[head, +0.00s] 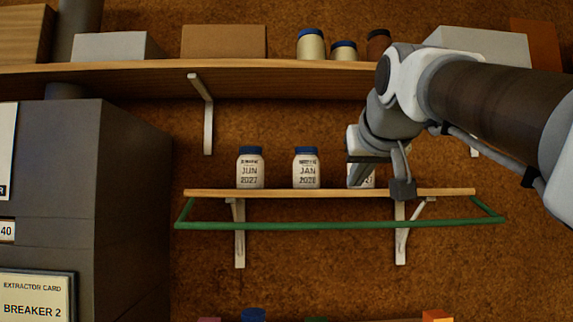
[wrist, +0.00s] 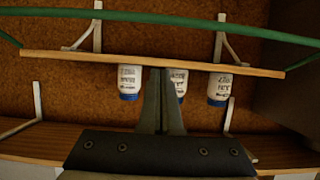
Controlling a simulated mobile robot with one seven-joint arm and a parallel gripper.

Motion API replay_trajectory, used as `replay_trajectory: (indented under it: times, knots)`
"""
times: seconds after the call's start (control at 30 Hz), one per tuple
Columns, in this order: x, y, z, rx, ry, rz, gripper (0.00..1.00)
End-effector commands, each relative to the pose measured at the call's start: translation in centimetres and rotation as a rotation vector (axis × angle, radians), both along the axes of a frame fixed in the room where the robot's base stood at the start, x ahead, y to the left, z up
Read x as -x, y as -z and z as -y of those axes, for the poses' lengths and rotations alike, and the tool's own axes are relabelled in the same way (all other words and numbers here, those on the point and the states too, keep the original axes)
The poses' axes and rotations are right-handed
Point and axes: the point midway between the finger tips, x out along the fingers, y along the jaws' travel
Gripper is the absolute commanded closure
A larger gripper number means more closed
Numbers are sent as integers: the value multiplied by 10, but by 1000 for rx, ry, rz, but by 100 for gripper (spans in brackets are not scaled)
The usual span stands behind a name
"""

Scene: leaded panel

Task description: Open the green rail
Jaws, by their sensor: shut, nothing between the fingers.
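The green rail (head: 335,225) is a thin bar running along the front of a small wooden shelf (head: 215,193), joined by short green side arms at both shelf ends. In the head view its long bar shows below the shelf board, clear of the jars. It also shows along the top of the upside-down wrist view (wrist: 180,18). My gripper (wrist: 162,72) is shut and empty, its fingertips overlapping the shelf edge in the wrist view, apart from the rail. In the head view my wrist hides part of the right jar, and the fingertips are hard to make out.
Blue-lidded jars stand on the shelf: JUN 2027 (head: 250,170), JAN 2028 (head: 306,170) and a partly hidden one (head: 369,180). A higher shelf (head: 280,83) holds boxes and jars. A grey cabinet (head: 120,200) stands at left. Space before the rail looks clear.

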Motion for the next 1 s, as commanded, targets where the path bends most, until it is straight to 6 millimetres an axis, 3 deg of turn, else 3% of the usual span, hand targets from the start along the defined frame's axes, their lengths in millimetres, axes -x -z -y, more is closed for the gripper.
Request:
replay_trajectory:
  times: [0.2, 0.5, 1.0]
  knots:
    - [-42, 19, 0, 1, 1, -3, 100]
    - [-34, 50, 0, 0, 1, 0, 100]
    - [-33, 56, 0, 0, 0, 1, 100]
